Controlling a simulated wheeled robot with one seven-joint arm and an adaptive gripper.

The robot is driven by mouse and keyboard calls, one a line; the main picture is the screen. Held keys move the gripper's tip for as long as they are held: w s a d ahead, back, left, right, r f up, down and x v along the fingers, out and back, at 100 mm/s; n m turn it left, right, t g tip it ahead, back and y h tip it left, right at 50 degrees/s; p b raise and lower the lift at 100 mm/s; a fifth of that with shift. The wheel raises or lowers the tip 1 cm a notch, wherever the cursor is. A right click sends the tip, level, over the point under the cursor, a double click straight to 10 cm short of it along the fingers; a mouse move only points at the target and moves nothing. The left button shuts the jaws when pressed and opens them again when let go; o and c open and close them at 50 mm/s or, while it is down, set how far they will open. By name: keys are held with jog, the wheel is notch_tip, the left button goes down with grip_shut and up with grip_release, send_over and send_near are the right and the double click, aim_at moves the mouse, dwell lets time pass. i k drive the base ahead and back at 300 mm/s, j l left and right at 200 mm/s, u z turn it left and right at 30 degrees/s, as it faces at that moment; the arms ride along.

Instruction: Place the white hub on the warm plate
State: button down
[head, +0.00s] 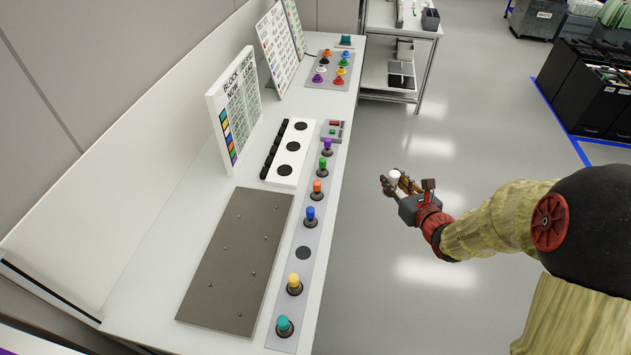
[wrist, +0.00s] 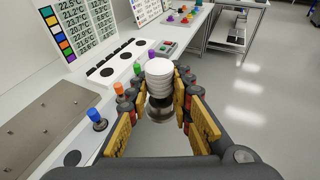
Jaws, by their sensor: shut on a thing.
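The white hub (head: 395,174) is held in my gripper (head: 398,182), out over the floor to the right of the bench. In the wrist view the white hub (wrist: 159,72) is a ribbed white cylinder on a darker metallic base, upright between the two yellow-padded fingers (wrist: 160,105). A grey metal plate (head: 232,265) with small studs lies flat on the bench, left of my gripper; it also shows in the wrist view (wrist: 38,128). No label shows which surface is the warm plate.
A strip (head: 288,265) along the bench front carries several coloured knobs and one bare dark spot (head: 303,253). Behind it sit a white block (head: 289,153) with black discs and an upright chart board (head: 236,110). The floor around my gripper is clear.

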aim_at(285, 170)
jog(key=i+l, duration=0.25)
jog(key=i, duration=0.25)
jog(key=i+l, duration=0.2)
jog(key=i, duration=0.25)
jog(key=l+z, duration=0.05)
